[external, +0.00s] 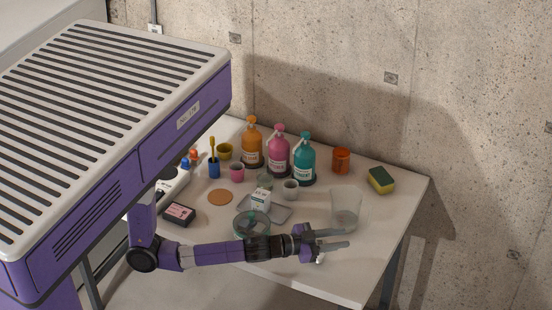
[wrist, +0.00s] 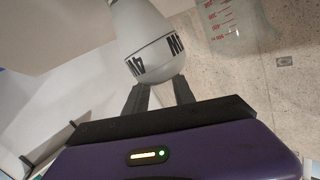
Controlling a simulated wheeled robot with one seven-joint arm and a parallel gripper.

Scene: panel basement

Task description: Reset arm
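My arm reaches out low over the front of the table. In the external view my gripper (external: 345,238) points right near the table's front edge, its two fingers apart with nothing visible between them. It also shows in the wrist view (wrist: 161,92), with a gap between the dark fingers. A white rounded object with black lettering (wrist: 150,50) lies just beyond the fingertips there; I cannot tell whether they touch it. A small white thing (external: 320,258) shows just below my gripper in the external view; I cannot tell whether it is the same object.
A clear beaker (external: 345,208) stands close behind my gripper; its red marks show in the wrist view (wrist: 228,25). A glass dish (external: 252,224) is beside my forearm. Orange, pink and teal pump bottles (external: 278,152), an orange cup (external: 341,160) and a sponge (external: 381,180) stand farther back.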

